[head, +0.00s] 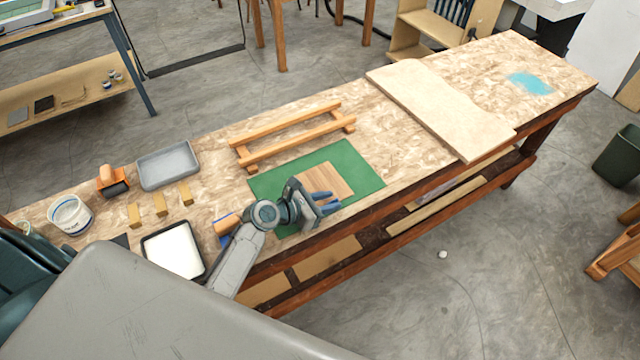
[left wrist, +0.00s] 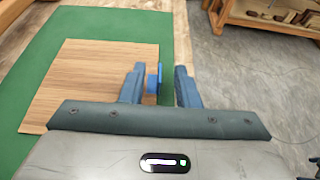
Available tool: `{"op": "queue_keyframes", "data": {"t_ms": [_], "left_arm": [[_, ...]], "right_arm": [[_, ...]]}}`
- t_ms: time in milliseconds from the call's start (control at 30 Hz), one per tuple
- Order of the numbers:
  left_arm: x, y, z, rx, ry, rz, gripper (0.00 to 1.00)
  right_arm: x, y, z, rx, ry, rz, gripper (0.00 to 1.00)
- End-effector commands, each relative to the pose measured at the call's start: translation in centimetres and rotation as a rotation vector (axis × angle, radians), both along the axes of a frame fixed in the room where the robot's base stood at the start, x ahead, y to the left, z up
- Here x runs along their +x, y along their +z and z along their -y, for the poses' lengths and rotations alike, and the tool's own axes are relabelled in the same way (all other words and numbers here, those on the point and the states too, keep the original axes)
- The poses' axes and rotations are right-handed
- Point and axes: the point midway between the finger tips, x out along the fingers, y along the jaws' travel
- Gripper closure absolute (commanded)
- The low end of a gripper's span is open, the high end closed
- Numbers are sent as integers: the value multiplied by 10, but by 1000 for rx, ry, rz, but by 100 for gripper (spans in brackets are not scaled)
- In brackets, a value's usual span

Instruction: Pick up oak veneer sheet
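The oak veneer sheet (head: 334,177) is a thin, striped brown square lying flat on the green mat (head: 358,163). It also shows in the left wrist view (left wrist: 88,75), left of and under the fingers. My left gripper (head: 327,202) is over the front right part of the sheet and mat. In the left wrist view my left gripper (left wrist: 160,72) is open, with one finger over the sheet's right edge and the other beyond the mat's edge. A small blue piece sits against the left finger's inner side. The gripper hides part of the sheet. My right gripper is not in view.
A wooden frame (head: 263,156) lies behind the mat, and a pale curved form (head: 425,100) lies to the right. A grey tray (head: 168,165), orange roller (head: 110,180), white tray (head: 173,248) and tub (head: 70,213) stand left. The workbench's front edge is close to the gripper.

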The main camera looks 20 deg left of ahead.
Motion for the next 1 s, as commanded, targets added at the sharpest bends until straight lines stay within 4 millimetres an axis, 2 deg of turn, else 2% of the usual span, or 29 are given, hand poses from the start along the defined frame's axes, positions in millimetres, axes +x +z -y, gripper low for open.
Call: {"op": "queue_keyframes", "data": {"t_ms": [133, 400, 567, 1000], "left_arm": [[13, -6, 10, -1, 1, -2, 71], [15, -8, 12, 1, 0, 1, 71], [15, -8, 12, 1, 0, 1, 100], [15, -6, 11, 1, 0, 1, 100]], "right_arm": [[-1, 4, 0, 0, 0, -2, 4], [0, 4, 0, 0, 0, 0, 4], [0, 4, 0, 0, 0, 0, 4], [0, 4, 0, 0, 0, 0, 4]]}}
